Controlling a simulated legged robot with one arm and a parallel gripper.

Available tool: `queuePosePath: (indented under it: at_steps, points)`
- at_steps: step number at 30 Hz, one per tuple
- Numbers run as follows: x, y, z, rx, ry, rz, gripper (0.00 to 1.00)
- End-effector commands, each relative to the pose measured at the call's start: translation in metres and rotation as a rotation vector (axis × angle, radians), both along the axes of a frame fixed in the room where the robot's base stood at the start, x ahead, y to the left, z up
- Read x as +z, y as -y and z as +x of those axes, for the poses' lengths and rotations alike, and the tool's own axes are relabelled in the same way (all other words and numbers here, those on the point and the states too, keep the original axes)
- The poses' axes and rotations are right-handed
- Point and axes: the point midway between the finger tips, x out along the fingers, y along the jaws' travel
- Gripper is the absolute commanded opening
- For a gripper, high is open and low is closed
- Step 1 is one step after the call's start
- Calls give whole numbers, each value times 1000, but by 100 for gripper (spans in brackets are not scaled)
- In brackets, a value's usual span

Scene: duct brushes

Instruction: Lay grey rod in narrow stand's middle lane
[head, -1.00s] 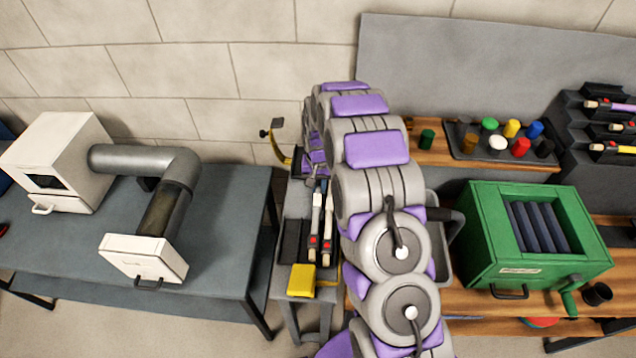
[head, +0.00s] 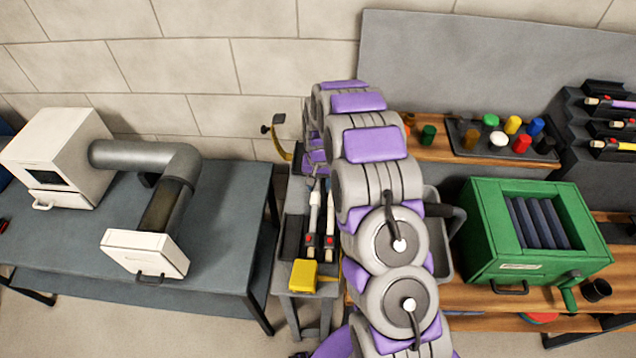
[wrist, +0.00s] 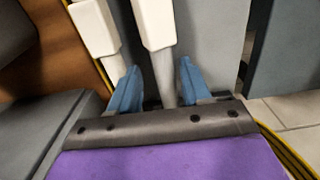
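The narrow stand (head: 283,262) is grey and stands between the benches, left of my arm in the head view. Two pale rods lie side by side on it, a left one (head: 314,222) and a right one (head: 330,224), each with a red band. A dark strip left of them looks empty. I cannot tell which rod is the grey one. My gripper (wrist: 158,88) shows two blue fingers set apart in the wrist view. A pale rod shaft with a white block (wrist: 155,22) runs between them, with a gap at the left finger. Another white-ended rod (wrist: 95,28) passes beside the left finger.
A yellow block (head: 303,276) sits at the stand's front end. A green box (head: 482,240) stands on the wooden bench to the right. A grey table (head: 225,235) with a white duct box (head: 62,150) is at the left.

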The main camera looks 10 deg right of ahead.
Motion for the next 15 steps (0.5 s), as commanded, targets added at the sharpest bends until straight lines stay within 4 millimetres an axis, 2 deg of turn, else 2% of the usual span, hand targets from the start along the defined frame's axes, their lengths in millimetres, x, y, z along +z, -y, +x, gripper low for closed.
queuePosePath:
  at_steps: [11,15]
  points:
    - [1,-1,0,1,2,-2,50]
    - [9,-1,1,1,4,-1,50]
